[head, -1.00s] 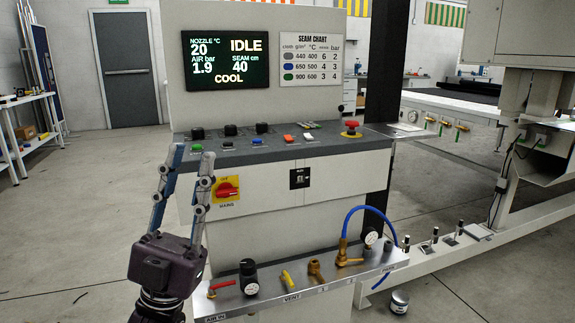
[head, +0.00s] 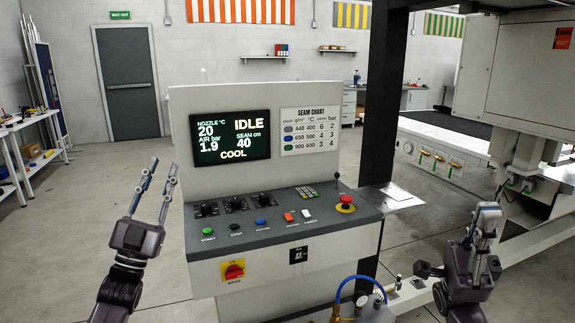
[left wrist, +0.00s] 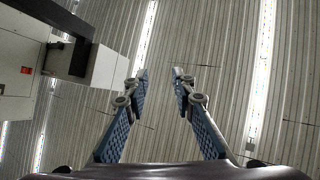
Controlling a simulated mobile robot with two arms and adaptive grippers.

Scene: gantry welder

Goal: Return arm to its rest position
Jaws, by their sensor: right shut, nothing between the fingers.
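My left gripper (head: 160,180) is raised at the left in the head view, beside the welder's control console (head: 290,235) and apart from it. Its two fingers are spread and empty. In the left wrist view the same gripper (left wrist: 158,78) points up at the ceiling, with clear space between the fingers. My right gripper (head: 487,215) is at the right in the head view, pointing up, its fingers together with nothing between them. It is in front of the welder frame, to the right of the console.
The screen (head: 230,135) reads IDLE and COOL. A red emergency stop (head: 345,202) sits at the console's right end. A blue hose (head: 350,283) and gauge are low in front. A shelf table (head: 25,150) stands far left. The floor (head: 80,205) behind my left gripper is clear.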

